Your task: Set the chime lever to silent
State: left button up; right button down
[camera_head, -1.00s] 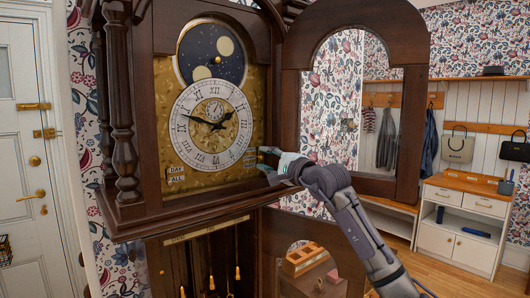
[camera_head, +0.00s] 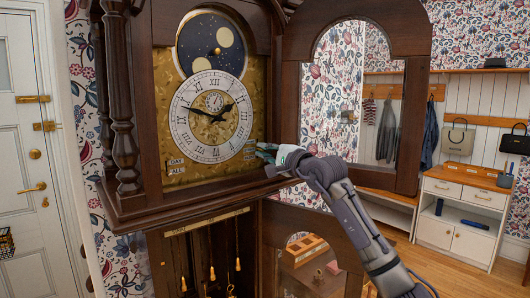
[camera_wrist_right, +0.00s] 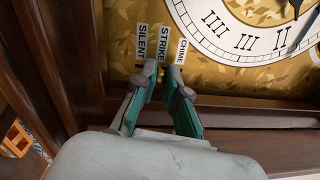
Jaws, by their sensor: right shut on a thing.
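The tall clock's face (camera_head: 211,117) is in the head view, with its hood door swung open to the right. My right gripper (camera_head: 262,151) reaches in at the dial's lower right edge. In the right wrist view, the labels SILENT (camera_wrist_right: 142,42), STRIKE (camera_wrist_right: 164,45) and CHIME (camera_wrist_right: 181,51) stand side by side on the gold plate. The right gripper's fingertips (camera_wrist_right: 162,74) are nearly together just below SILENT and STRIKE, shut on the chime lever. My left gripper is out of view.
The open hood door (camera_head: 409,130) stands right beside my right arm. The wooden ledge (camera_wrist_right: 255,112) of the hood runs below the dial plate. The lower case door (camera_head: 318,262) is open too. A white cabinet (camera_head: 455,215) stands farther right.

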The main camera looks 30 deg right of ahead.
aim_at(257, 159)
jog(key=shift+f+b, duration=1.25)
jog(key=shift+f, duration=0.2)
jog(key=c, duration=1.2)
grip_release()
jog(key=shift+s, duration=0.15)
jog(key=s, duration=0.7)
jog(key=shift+s+d, duration=0.3)
jog(key=shift+s, duration=0.1)
